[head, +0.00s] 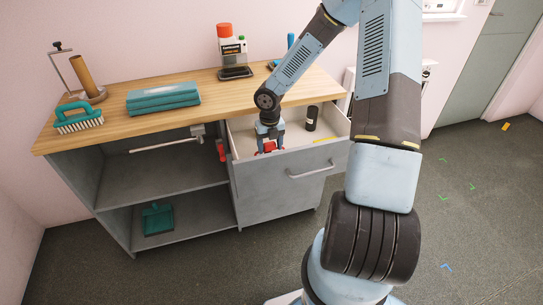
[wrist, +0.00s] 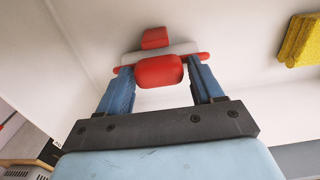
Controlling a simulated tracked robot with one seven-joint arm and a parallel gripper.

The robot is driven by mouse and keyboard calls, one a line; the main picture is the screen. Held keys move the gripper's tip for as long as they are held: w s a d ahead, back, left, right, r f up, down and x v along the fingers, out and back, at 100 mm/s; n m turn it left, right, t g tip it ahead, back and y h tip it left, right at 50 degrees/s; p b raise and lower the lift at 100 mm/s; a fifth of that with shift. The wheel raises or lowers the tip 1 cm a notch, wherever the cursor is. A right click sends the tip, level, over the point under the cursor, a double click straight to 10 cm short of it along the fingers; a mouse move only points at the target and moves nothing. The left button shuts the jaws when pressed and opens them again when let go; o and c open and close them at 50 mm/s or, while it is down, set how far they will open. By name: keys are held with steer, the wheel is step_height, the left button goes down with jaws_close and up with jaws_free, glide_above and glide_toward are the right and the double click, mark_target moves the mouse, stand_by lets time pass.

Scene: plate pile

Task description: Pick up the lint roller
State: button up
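My gripper (head: 269,141) reaches down into the open drawer in the head view. In the wrist view its two blue fingers (wrist: 160,80) are spread wide, pointing at a red and white object that looks like the lint roller (wrist: 158,71). A rounded red part lies between the fingers, with a white bar and more red behind it. The fingertips overlap the ends of the white bar. I cannot tell whether they touch it. In the head view only bits of red (head: 267,148) show beneath the gripper.
The drawer (head: 318,157) also holds a dark cylinder (head: 311,118) and a yellow sponge-like block (wrist: 303,40), right of the gripper. Drawer walls stand close around.

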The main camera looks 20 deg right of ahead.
steer(key=c, duration=1.1)
steer(key=shift+c, duration=0.2)
steer(key=shift+r, duration=0.15)
step_height(320, 180, up, 10)
steer(key=shift+f, duration=0.1)
